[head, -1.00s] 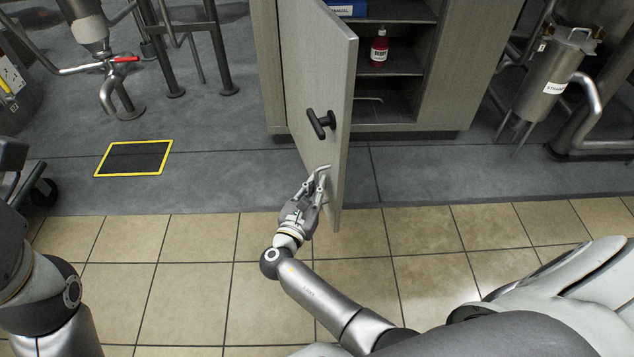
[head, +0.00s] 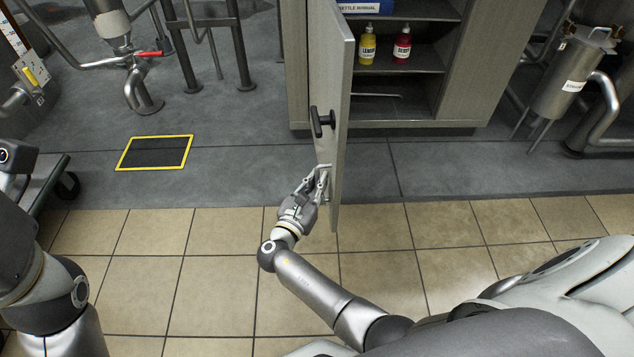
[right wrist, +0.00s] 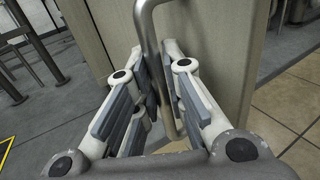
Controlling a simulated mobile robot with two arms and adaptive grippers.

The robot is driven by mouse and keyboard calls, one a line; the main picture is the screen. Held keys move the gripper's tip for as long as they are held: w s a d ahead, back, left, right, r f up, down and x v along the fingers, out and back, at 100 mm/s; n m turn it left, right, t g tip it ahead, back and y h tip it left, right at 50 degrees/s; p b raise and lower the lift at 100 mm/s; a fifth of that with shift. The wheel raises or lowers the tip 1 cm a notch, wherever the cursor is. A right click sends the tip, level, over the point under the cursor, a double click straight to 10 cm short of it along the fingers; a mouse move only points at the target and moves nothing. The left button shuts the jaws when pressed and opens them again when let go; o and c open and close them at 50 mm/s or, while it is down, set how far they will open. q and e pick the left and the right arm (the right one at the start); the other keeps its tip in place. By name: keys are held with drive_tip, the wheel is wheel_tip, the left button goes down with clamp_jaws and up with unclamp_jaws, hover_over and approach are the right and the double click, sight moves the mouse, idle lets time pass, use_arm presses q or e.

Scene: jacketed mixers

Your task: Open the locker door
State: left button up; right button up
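The grey locker door (head: 338,75) stands well open, seen nearly edge-on in the head view. It has a black T-shaped knob (head: 322,122) and, lower down, a bent metal pull handle (head: 320,167). My right gripper (head: 319,181) is at this handle. In the right wrist view the handle bar (right wrist: 152,38) passes between the finger pads of my right gripper (right wrist: 168,78), which are closed in around it. The door panel (right wrist: 215,45) lies just behind the fingers. My left gripper is out of view.
The open locker (head: 470,75) holds a yellow bottle (head: 367,46), a red bottle (head: 402,47) and a blue binder (head: 375,6). A steel vessel (head: 570,75) stands right. A yellow-framed floor plate (head: 155,153) lies left. The tiled floor (head: 440,235) around the door is clear.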

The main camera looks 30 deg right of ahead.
drive_tip(key=o, duration=0.4)
drive_tip(key=shift+c, duration=0.2)
drive_tip(key=v, duration=0.7)
drive_tip(key=shift+a, duration=0.2)
drive_tip(key=shift+s, duration=0.15)
